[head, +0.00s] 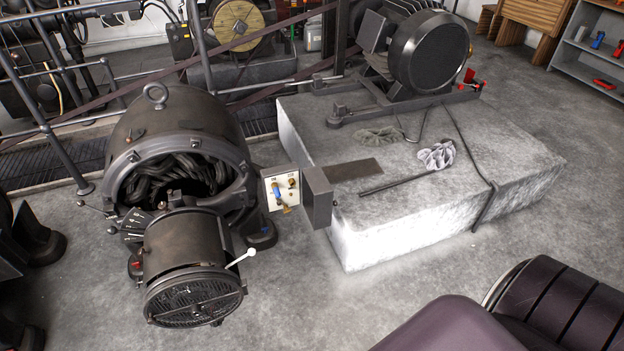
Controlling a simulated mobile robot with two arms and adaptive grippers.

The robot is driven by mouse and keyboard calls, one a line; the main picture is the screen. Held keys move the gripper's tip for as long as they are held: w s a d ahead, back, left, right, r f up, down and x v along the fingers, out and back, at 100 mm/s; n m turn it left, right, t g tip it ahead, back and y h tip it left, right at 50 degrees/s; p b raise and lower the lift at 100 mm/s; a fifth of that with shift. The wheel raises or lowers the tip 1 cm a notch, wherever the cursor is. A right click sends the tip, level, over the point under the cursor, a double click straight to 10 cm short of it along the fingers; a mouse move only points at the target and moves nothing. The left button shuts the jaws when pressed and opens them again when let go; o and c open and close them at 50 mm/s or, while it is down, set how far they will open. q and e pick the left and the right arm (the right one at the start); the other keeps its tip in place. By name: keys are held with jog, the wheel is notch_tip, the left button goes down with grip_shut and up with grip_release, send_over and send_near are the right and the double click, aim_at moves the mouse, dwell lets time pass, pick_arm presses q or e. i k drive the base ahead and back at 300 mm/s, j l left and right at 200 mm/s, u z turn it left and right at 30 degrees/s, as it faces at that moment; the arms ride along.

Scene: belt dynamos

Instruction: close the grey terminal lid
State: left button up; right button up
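The grey terminal lid (318,196) stands swung open at the right side of the terminal box on the dark dynamo (178,125). The lid is a small boxy metal cover. Left of it, the cream terminal panel (281,191) is exposed, with a blue part and brass fittings on it. The hinge between lid and box is too small to make out. Neither of my grippers is in view, and nothing touches the lid.
A pale stone plinth (450,215) stands close right of the lid, bearing a dark motor (428,52), a rod (405,179) and a crumpled cloth (437,155). A white-tipped lever (242,257) juts from the dynamo's front. Railings run behind.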

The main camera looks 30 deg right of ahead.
aim_at(317, 191)
jog(key=k+l, duration=0.1)
jog(key=l, duration=0.4)
jog(key=k+l, duration=0.1)
jog(key=l, duration=0.45)
jog(key=k+l, duration=0.1)
jog(key=l, duration=0.9)
jog(key=k+l, duration=0.15)
jog(key=l, duration=0.35)
jog(key=k+l, duration=0.1)
jog(key=l, duration=0.45)
